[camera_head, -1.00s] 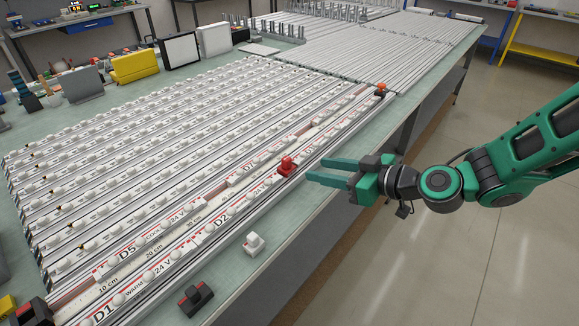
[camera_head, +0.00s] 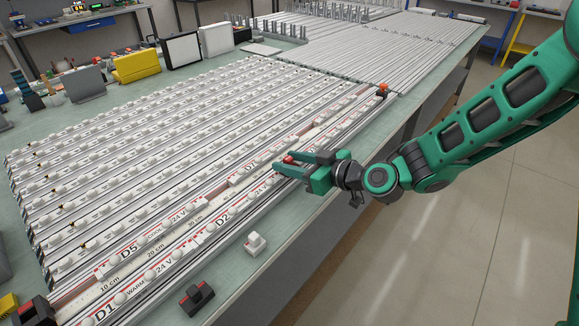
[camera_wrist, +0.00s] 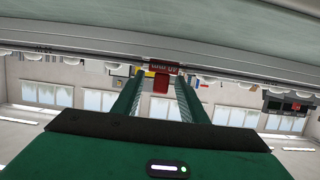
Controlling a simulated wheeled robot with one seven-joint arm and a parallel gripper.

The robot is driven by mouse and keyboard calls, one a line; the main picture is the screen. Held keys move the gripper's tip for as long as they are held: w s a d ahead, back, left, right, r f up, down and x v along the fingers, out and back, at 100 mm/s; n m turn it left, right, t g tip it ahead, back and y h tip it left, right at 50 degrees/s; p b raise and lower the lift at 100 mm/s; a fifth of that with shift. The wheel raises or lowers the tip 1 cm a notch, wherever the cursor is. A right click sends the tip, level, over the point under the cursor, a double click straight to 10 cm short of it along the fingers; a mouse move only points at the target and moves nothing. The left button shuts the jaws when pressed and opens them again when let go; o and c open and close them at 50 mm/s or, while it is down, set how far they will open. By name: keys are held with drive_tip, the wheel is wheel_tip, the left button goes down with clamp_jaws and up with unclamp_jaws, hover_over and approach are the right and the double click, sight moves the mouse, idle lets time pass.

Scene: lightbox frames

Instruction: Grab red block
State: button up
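The red block (camera_head: 289,159) sits on the front rail strip near the table's right edge. In the head view it is partly hidden by my gripper (camera_head: 281,161). In the wrist view the red block (camera_wrist: 161,82) shows between the tips of my two green fingers, with a dark red lettered part above it. My gripper (camera_wrist: 160,77) is open, with a visible gap between each finger and the block. I cannot tell how deep the block lies between the fingers.
Rows of white light strips (camera_head: 150,145) cover the table left of my gripper. A small white block (camera_head: 255,243) and a black-and-red block (camera_head: 197,297) lie near the front edge. An orange-red piece (camera_head: 382,89) stands farther back. Open floor lies to the right.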

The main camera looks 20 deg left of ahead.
drive_tip(key=shift+w+a+f, duration=0.1)
drive_tip(key=shift+a+f, duration=0.05)
drive_tip(key=shift+a, duration=0.25)
drive_tip(key=c, duration=0.8)
